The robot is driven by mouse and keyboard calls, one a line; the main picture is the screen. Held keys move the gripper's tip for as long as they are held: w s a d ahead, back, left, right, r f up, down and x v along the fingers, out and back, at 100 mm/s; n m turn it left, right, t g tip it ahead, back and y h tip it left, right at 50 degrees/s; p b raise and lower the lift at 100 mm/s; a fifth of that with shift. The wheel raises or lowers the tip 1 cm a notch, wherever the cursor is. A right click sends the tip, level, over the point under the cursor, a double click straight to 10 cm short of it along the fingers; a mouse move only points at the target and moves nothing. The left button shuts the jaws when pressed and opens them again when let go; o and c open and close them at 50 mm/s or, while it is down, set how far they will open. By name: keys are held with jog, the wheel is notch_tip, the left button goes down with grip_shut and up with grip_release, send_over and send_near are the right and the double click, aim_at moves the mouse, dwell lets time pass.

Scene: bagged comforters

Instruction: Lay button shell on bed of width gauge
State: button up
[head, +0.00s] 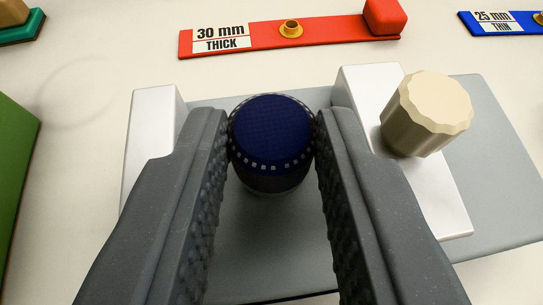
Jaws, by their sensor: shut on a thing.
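The button shell appears to be the dark blue round piece (271,125) with a ring of small light marks around its rim. My gripper (272,145) is shut on it, with one dark ridged finger on each side. The width gauge is the grey plate (270,240) with a white block (152,135) on the left and a white block (365,90) on the right. The shell is over the grey bed between these blocks. Its underside is hard to see, so I cannot tell whether it touches the bed.
A cream faceted knob (427,113) stands on the gauge's right side. A green object (15,180) stands at the left edge.

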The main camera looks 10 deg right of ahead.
jog(key=shift+f, duration=0.3)
jog(key=o, duration=1.2)
jog(key=shift+o, duration=0.2)
jog(key=shift+r, duration=0.15)
jog(key=shift+s+a+r, duration=0.1)
jog(key=shift+s+r, duration=0.05)
jog(key=shift+s, duration=0.1)
jog(key=o, duration=0.5)
jog(key=shift+s+r+p, duration=0.25)
jog(key=shift+s+p, duration=0.05)
jog(key=shift+p, duration=0.1)
jog(key=shift+c, duration=0.2)
jog(key=shift+o, duration=0.2)
jog(key=shift+s+r, duration=0.15)
jog(key=s+r+p, duration=0.2)
jog(key=s+p, duration=0.1)
jog(key=shift+a+r, duration=0.15)
jog(key=shift+r, duration=0.25)
